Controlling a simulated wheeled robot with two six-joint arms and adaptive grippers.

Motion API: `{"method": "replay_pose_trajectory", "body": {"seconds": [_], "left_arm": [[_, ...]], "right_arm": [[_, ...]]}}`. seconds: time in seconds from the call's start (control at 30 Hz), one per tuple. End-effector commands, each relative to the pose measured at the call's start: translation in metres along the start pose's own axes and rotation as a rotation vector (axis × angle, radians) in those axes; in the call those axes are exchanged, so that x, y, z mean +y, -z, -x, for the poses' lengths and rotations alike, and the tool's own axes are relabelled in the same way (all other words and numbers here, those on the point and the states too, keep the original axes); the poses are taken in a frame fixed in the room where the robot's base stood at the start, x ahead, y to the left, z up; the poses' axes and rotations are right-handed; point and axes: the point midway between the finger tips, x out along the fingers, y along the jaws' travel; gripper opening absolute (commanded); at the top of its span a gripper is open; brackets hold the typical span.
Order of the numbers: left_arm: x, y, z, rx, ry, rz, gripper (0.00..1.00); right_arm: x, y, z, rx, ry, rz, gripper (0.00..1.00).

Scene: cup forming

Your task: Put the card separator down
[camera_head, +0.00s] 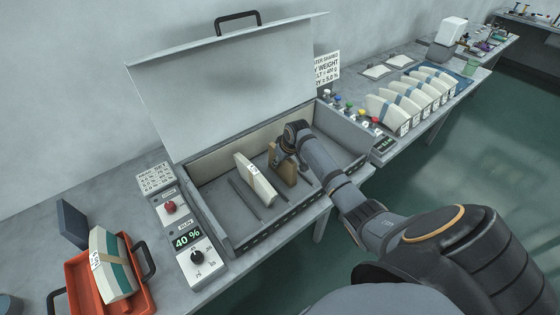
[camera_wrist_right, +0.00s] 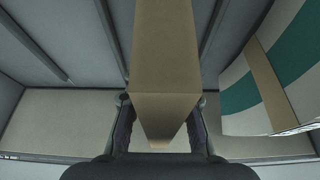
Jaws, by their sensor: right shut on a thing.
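The card separator (camera_head: 284,170) is a tan-brown board inside the open grey box (camera_head: 213,213). My right gripper (camera_head: 288,155) is shut on it from above. In the right wrist view the separator (camera_wrist_right: 165,60) runs between the two fingers of the right gripper (camera_wrist_right: 163,112). It stands upright over the box floor; whether its lower edge touches the floor cannot be told. A white card stack (camera_head: 254,180) with a label stands in the box to its left. In the right wrist view a stack with green and tan bands (camera_wrist_right: 275,80) stands beside the separator, apart from it. My left gripper is out of view.
The box's lid (camera_head: 220,90) stands open at the back. A panel with a 40 % display (camera_head: 187,239) is left of the box. A red tray (camera_head: 85,290) holds another stack at the lower left. Several white stacks (camera_head: 410,100) line the right bench. Thin ribs cross the box floor.

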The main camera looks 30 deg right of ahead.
Motion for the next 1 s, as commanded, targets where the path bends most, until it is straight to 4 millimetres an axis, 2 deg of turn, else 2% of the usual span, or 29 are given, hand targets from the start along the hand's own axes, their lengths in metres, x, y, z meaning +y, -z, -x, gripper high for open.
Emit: {"method": "replay_pose_trajectory", "body": {"seconds": [0.2, 0.23, 0.37, 0.73, 0.87, 1.0], "left_arm": [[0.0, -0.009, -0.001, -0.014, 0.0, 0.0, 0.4], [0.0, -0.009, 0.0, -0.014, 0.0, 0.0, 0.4], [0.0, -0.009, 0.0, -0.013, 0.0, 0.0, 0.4], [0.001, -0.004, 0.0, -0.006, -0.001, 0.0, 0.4], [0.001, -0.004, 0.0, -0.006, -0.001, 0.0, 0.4], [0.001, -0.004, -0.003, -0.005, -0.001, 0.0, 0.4]], "right_arm": [[0.0, -0.001, -0.002, 0.0, 0.0, 0.0, 0.0], [0.0, -0.001, -0.001, 0.0, 0.0, 0.0, 0.29], [0.0, -0.001, -0.001, 0.0, 0.0, 0.0, 0.46], [0.001, 0.0, 0.005, 0.0, -0.001, 0.0, 0.48], [0.002, 0.001, 0.028, 0.003, -0.003, 0.002, 0.48], [0.001, 0.001, 0.063, 0.003, -0.004, 0.004, 0.48]]}}
